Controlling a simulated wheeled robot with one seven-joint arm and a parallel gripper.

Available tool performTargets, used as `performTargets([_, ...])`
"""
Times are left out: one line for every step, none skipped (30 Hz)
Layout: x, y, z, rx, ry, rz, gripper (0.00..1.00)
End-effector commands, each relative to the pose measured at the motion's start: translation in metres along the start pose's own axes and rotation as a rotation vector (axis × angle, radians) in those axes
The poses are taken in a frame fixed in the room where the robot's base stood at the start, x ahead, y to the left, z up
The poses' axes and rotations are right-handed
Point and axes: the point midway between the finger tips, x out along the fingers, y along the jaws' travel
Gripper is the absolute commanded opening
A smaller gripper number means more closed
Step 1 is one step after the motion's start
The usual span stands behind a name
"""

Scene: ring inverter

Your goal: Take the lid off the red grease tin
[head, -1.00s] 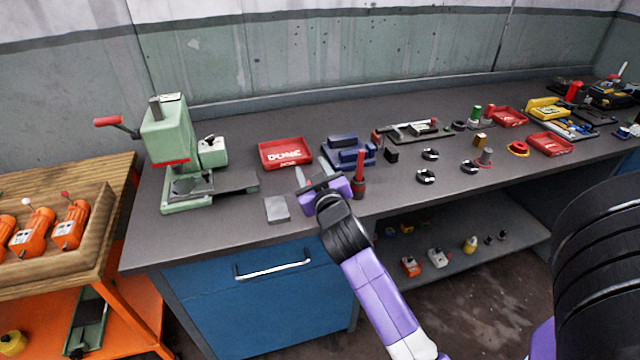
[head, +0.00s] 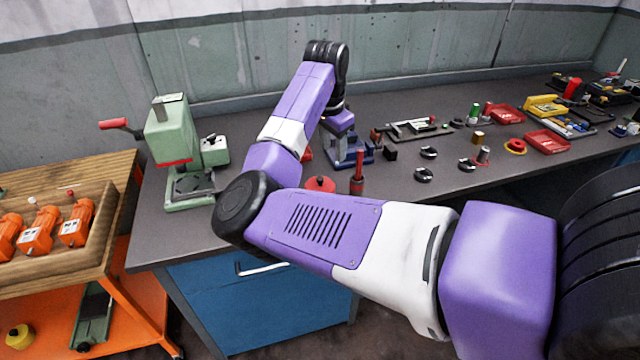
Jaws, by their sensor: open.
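A round red piece with a small knob (head: 320,184), which looks like the lidded grease tin, sits near the bench's front edge. My forearm hides its lower part, so I cannot see whether the lid is seated. My gripper (head: 340,135) is beyond it, further back, over or in front of the blue vise-like fixture (head: 347,154). It points down, open, with nothing seen in it. Its fingertips are hard to make out.
A red-handled tool (head: 357,172) stands just right of the round red piece. The green press (head: 173,145) is at the left. Black rings (head: 423,174) lie to the right.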

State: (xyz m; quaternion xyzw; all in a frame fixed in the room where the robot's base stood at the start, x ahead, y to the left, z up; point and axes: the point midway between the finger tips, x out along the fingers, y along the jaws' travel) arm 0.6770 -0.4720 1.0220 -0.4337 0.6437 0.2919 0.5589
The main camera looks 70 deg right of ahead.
Motion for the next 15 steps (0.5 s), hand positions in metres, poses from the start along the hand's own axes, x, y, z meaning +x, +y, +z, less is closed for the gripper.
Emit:
performTargets([-0.005, 0.002, 0.014, 0.022, -0.069, 0.032, 0.45])
performTargets([-0.008, 0.004, 0.021, 0.032, -0.101, 0.052, 0.45])
performTargets([-0.011, 0.007, 0.029, 0.043, -0.138, 0.073, 0.45])
performTargets([-0.013, 0.008, 0.033, 0.05, -0.159, 0.087, 0.45])
performTargets([-0.014, 0.01, 0.037, 0.055, -0.176, 0.098, 0.45])
performTargets([-0.014, 0.011, 0.041, 0.06, -0.192, 0.108, 0.45])
performTargets([-0.014, 0.011, 0.043, 0.061, -0.2, 0.114, 0.45])
performTargets([-0.012, 0.012, 0.045, 0.063, -0.205, 0.118, 0.45])
performTargets([-0.009, 0.013, 0.046, 0.063, -0.209, 0.121, 0.45])
performTargets([-0.006, 0.013, 0.047, 0.063, -0.209, 0.121, 0.45])
performTargets([-0.003, 0.014, 0.048, 0.063, -0.208, 0.121, 0.45])
performTargets([0.002, 0.014, 0.049, 0.063, -0.207, 0.121, 0.45])
performTargets([0.004, 0.014, 0.049, 0.063, -0.207, 0.121, 0.45])
performTargets([0.007, 0.014, 0.05, 0.063, -0.206, 0.12, 0.45])
performTargets([0.01, 0.014, 0.05, 0.063, -0.206, 0.12, 0.45])
